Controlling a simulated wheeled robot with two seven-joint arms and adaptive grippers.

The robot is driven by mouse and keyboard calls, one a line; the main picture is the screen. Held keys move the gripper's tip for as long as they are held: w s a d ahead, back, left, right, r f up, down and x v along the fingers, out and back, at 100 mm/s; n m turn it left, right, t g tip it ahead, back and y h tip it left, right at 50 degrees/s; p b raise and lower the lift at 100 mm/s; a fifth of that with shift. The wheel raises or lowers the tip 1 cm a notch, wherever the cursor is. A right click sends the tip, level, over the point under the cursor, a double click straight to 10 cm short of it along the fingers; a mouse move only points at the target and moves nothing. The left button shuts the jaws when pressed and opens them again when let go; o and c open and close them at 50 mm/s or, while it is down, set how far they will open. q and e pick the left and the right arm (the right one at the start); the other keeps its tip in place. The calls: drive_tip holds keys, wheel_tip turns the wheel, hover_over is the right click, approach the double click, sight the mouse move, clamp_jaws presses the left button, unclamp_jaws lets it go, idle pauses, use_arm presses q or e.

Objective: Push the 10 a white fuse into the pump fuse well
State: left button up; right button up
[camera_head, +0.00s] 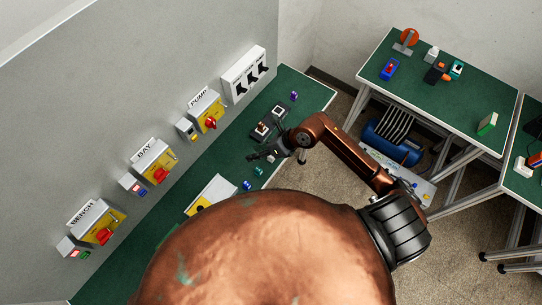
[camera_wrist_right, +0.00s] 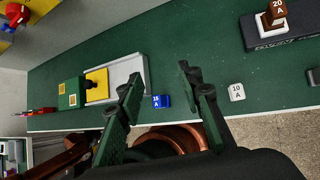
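The 10 A white fuse (camera_wrist_right: 237,92) lies on the green bench in the right wrist view, label up, just outside the right-hand finger. My right gripper (camera_wrist_right: 167,88) is open and empty, its fingers spread above the bench. In the head view the right gripper (camera_head: 268,155) is low over the bench below the PUMP box (camera_head: 209,113). A dark holder (camera_wrist_right: 292,35) carries a brown 20 A fuse (camera_wrist_right: 275,12) in a white seat. I cannot tell which opening is the pump fuse well. My left gripper is not in view.
A blue 15 A fuse (camera_wrist_right: 161,101) lies between the finger lines in the wrist view. A white-and-yellow panel (camera_head: 212,194) lies on the bench. A purple piece (camera_head: 293,96) is at the far end. The wall boxes line the bench's left side.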

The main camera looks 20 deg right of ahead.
drive_tip(key=d+f+g+h, duration=0.1)
drive_tip(key=d+f+h, duration=0.4)
drive_tip(key=d, duration=0.5)
drive_tip(key=shift+n, duration=0.4)
drive_tip(key=b+x, duration=0.3)
drive_tip(key=x, duration=0.1)
drive_tip(key=b+x, duration=0.4)
drive_tip(key=x, duration=0.1)
drive_tip(key=shift+s+a+f, duration=0.1)
drive_tip(key=shift+a+f, duration=0.15)
drive_tip(key=shift+a, duration=0.05)
clamp_jaws()
wheel_tip(320, 180, up, 8)
drive_tip(key=p, duration=0.5)
drive_tip(key=shift+r+p, duration=0.15)
drive_tip(key=shift+p, duration=0.2)
